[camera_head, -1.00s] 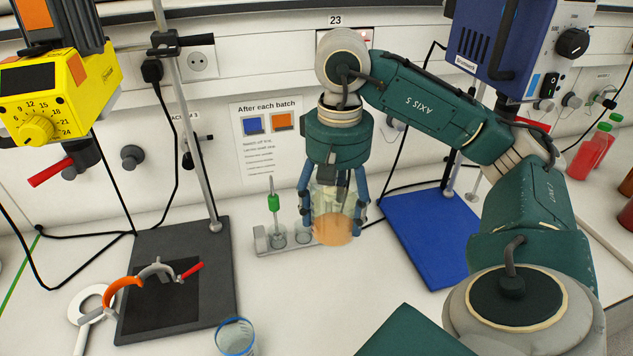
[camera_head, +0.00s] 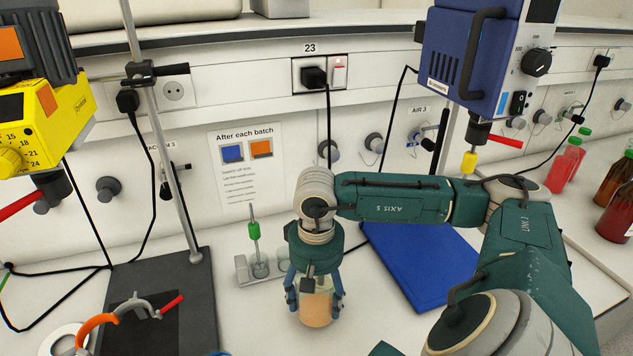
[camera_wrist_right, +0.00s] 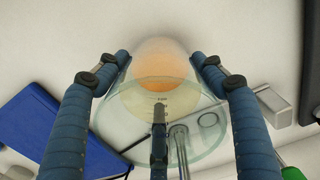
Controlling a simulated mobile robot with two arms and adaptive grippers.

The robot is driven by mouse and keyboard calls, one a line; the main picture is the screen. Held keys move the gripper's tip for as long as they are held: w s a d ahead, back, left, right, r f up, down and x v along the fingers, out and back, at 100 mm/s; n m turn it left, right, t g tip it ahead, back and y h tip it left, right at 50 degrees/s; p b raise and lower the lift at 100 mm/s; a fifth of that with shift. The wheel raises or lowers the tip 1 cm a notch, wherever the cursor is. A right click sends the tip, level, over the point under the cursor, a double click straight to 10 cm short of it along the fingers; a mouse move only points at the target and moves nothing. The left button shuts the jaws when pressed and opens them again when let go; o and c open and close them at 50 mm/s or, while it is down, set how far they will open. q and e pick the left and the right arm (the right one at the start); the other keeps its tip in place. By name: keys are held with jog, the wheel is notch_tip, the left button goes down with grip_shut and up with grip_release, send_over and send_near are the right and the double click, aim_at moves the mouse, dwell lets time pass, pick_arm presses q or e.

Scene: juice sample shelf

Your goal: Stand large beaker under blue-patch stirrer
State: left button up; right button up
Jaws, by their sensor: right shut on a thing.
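A glass beaker with orange liquid (camera_head: 316,309) is between the fingers of my right gripper (camera_head: 314,298), in front of the small rack and left of the blue plate. The fingers are shut on its sides. In the right wrist view, the beaker (camera_wrist_right: 158,105) sits between both blue fingers (camera_wrist_right: 162,72). I cannot tell whether its bottom touches the bench. The blue stirrer (camera_head: 462,55), with a small light-blue patch, hangs at the upper right, above the blue base plate (camera_head: 415,262). A yellow tip (camera_head: 469,161) shows below it. My left gripper is not in view.
A yellow stirrer (camera_head: 45,110) with an orange patch hangs at left above a dark base plate (camera_head: 200,290). A small rack (camera_head: 243,270) stands behind my gripper. Bottles (camera_head: 565,165) stand at far right.

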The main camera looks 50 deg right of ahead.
jog(key=shift+f, duration=0.55)
jog(key=shift+f, duration=0.2)
jog(key=o, duration=1.9)
jog(key=shift+r, duration=0.1)
